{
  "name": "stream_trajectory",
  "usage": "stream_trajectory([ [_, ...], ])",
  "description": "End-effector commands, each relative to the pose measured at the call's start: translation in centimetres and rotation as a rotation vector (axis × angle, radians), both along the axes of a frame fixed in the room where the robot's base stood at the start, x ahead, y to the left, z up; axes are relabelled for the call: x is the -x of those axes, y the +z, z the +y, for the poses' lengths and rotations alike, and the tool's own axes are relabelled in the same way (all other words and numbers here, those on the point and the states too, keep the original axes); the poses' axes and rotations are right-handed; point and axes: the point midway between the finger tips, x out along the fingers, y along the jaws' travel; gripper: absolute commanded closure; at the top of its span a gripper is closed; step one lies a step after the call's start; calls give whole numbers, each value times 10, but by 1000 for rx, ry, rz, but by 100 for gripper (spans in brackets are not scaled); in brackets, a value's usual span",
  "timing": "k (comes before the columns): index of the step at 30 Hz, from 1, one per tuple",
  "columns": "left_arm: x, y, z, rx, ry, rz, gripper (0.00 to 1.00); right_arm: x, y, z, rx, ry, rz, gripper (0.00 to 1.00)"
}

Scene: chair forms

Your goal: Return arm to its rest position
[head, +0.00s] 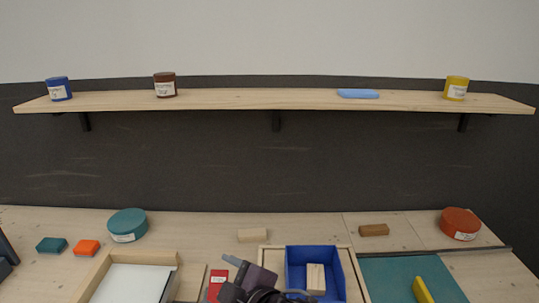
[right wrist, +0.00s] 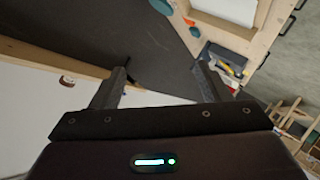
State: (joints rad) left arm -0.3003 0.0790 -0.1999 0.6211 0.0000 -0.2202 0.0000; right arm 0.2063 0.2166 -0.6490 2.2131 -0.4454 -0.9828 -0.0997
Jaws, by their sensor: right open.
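My right gripper (right wrist: 160,70) is open in the right wrist view, its two dark fingers spread with nothing between them. Beyond the fingers that view is tilted and shows the dark wall and the tabletop edge. In the head view a dark piece of my arm (head: 255,283) rises at the bottom centre, in front of the blue box (head: 342,258). I cannot tell from that view where its fingertips lie. My left gripper cannot be made out in either view.
A wooden shelf (head: 220,99) on the dark wall bears several jars and a light blue block (head: 358,93). On the table are a teal round container (head: 127,224), an orange one (head: 460,223), a white-based tray (head: 130,284), small blocks and a teal mat (head: 385,275). The table's back strip has free room.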

Motion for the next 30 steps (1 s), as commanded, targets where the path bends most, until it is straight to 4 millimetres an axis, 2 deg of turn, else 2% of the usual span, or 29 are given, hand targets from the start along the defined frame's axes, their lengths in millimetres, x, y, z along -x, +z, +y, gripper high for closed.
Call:
stream_trajectory([
  [1,0,0,0,0,0,-1,68,-2,-17,-27,-29,-113,103,30],
  [3,-1,0,0,0,0,-1,68,-2,-43,-69,-54,-277,242,30],
  [6,-1,0,0,0,0,-1,68,11,-81,-127,-74,-497,435,30],
  [9,-1,0,0,0,0,-1,68,31,-111,-172,-76,-661,583,30],
  [12,-1,0,0,0,0,-1,68,54,-133,-204,-73,-788,697,30],
  [18,-1,0,0,0,0,-1,68,99,-162,-253,-56,-984,875,30],
  [23,-1,0,0,0,0,-1,68,135,-180,-282,-39,-1116,993,30],
  [24,-1,-3,0,0,0,-2,68,127,-195,-280,-37,-1107,990,30],
  [30,1,-8,0,0,0,1,68,115,-260,-277,-23,-1103,1004,30],
])
